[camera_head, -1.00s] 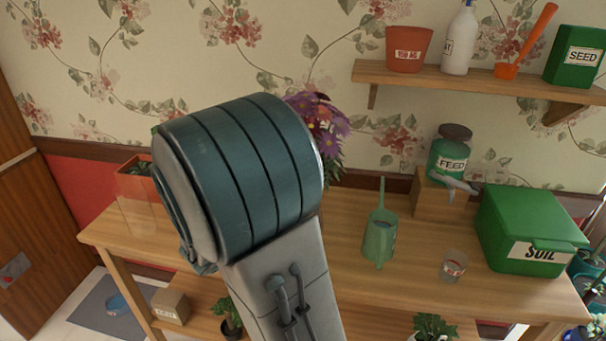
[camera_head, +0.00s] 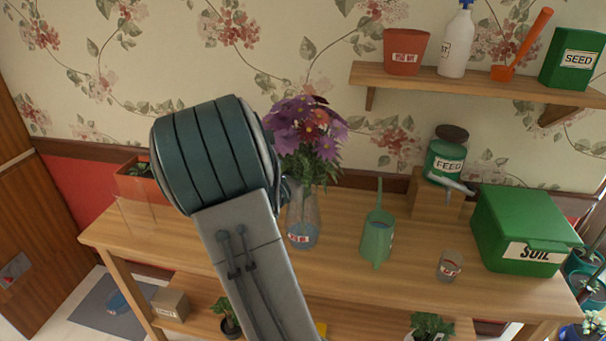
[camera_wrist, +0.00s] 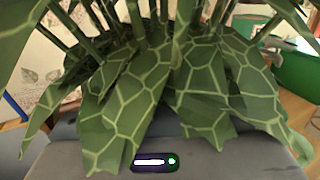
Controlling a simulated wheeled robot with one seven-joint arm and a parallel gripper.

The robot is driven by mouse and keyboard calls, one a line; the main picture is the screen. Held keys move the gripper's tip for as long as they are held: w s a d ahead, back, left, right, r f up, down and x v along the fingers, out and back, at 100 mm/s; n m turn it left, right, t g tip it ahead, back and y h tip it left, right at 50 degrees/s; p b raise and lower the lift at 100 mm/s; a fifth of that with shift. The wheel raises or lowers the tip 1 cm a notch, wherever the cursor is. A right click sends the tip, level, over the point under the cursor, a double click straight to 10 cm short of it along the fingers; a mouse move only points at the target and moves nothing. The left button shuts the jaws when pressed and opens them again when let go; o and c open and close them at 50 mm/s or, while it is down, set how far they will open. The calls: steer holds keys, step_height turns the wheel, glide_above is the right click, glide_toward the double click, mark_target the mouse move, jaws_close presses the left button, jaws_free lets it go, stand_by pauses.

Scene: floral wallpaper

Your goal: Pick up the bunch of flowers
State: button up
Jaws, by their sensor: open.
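The bunch of flowers (camera_head: 305,130), purple with some red-orange blooms and green leaves, stands upright in a clear glass vase (camera_head: 302,222) with a red and white label. The vase is on the wooden table, partly hidden at its left by my arm. In the wrist view the green leaves and stems (camera_wrist: 130,85) fill the upper frame and hang over my gripper (camera_wrist: 70,155), very close to it. My gripper is open. Its fingertips are covered by leaves there and hidden behind my arm in the head view, so contact with the stems cannot be told.
A green SOIL box (camera_head: 525,225) and a FEED jar (camera_head: 446,160) are at the right. An orange planter (camera_head: 135,185) is at the left. A shelf (camera_head: 480,82) hangs above.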

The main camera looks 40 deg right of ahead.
steer(key=shift+w+d, duration=0.15)
steer(key=shift+d, duration=0.4)
jaws_close()
